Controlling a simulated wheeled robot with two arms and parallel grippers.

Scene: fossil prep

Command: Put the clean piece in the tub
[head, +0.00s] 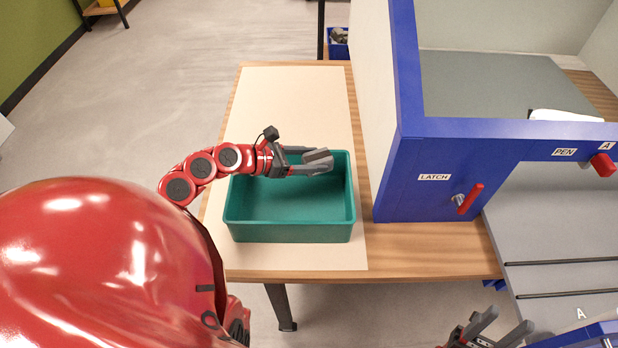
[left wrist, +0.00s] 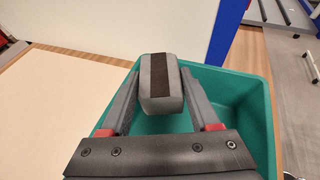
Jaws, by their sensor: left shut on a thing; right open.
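The green tub (head: 290,232) stands on a pale mat on the wooden table. My left gripper (head: 305,160) is over the tub and shut on a grey piece (head: 318,157). In the left wrist view the piece (left wrist: 161,84) is a grey block with a dark brown band along its top, held between the two fingers. The tub's green wall (left wrist: 240,88) shows around and below it. The piece appears above the tub floor. My right gripper (head: 497,328) is open at the bottom edge of the head view, apart from the tub; nothing shows between its fingers.
A blue-framed cabinet (head: 420,185) with a LATCH label and red handle (head: 470,198) stands right of the tub. A red knob (head: 603,165) sits near the PEN label. The pale mat (head: 290,95) is clear behind the tub. A blue bin (head: 338,50) with grey lumps is farther back.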

